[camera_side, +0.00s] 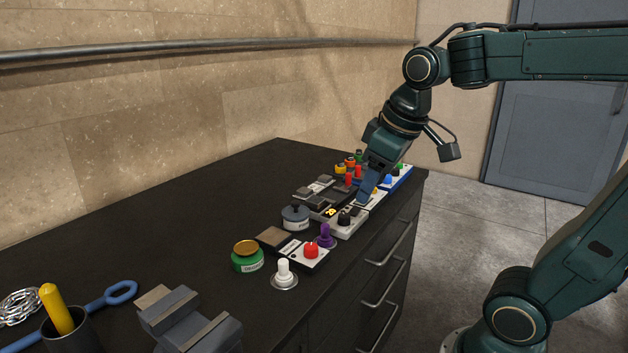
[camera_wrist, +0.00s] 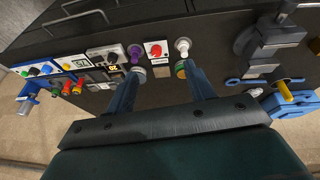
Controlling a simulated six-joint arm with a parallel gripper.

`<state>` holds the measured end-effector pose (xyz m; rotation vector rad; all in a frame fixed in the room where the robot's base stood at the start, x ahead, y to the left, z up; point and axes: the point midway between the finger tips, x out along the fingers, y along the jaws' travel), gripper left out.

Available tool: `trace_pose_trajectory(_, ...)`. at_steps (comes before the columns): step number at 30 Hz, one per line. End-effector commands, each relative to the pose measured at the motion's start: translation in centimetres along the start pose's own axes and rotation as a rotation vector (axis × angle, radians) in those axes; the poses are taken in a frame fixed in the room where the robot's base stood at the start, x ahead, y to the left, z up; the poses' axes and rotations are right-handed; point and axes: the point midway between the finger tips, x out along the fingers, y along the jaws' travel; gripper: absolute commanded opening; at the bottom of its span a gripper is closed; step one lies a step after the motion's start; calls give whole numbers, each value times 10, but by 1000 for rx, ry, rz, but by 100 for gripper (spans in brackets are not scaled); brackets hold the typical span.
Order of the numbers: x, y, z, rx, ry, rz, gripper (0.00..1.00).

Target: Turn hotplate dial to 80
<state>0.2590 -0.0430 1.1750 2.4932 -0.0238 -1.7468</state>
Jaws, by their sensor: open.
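My gripper (camera_side: 366,192) is open and points down over the far right end of the dark bench, above a row of small control units. In the wrist view its two fingers (camera_wrist: 165,82) stand wide apart with nothing held between them. A black dial (camera_side: 344,219) sits on a light unit beside a small orange display (camera_side: 331,212); this dial also shows in the wrist view (camera_wrist: 112,57). I cannot read which dial is the hotplate's.
A purple knob (camera_side: 325,236), a white knob (camera_side: 284,271), a green round unit (camera_side: 247,257) and a grey lidded pot (camera_side: 295,217) crowd the dials. A grey vise (camera_side: 190,320) and blue wrench (camera_side: 112,298) lie nearer.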

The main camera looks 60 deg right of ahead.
Motion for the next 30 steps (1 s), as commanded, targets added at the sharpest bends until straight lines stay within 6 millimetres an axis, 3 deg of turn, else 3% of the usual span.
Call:
trace_pose_trajectory(6, 15, 32, -36, -29, -76, 12, 53)
trace_pose_trajectory(15, 48, 82, -76, -72, -172, 8, 53)
trace_pose_trajectory(22, 81, 125, -97, -102, -241, -9, 53)
trace_pose_trajectory(30, 122, 172, -108, -132, -311, -40, 53)
